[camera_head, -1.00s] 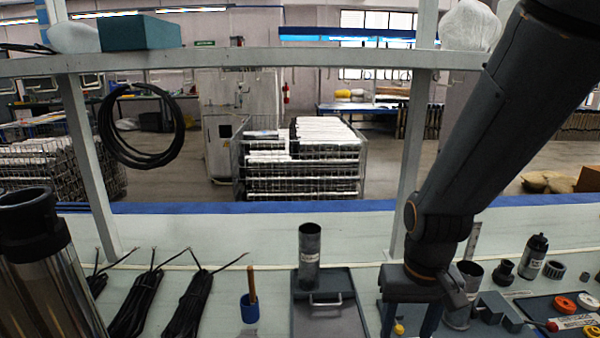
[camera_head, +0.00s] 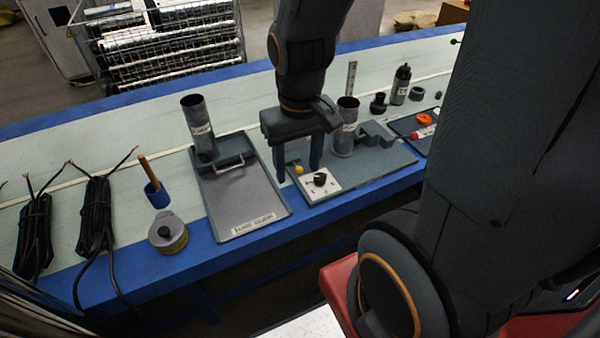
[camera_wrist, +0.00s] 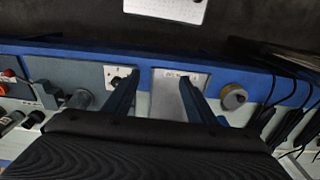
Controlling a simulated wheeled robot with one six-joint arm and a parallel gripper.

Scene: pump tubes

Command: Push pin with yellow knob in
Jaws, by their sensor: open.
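The small yellow knob (camera_head: 298,169) shows in the head view at the left part of a grey base plate (camera_head: 385,163). The pin's shaft is too small to make out. My gripper (camera_head: 297,174) points down over that plate, with its two blue fingers spread. The knob appears between the fingers in the picture; I cannot tell whether either finger touches it. In the wrist view the fingers (camera_wrist: 159,79) are apart with nothing held, and the yellow knob is not visible.
A white panel with a black knob (camera_head: 320,180) sits in front of the fingers. A grey upright tube (camera_head: 345,128) stands close right. A tray (camera_head: 240,197) holding another tube (camera_head: 199,130) lies left. A round tin (camera_head: 168,233) and blue cup (camera_head: 157,196) are farther left.

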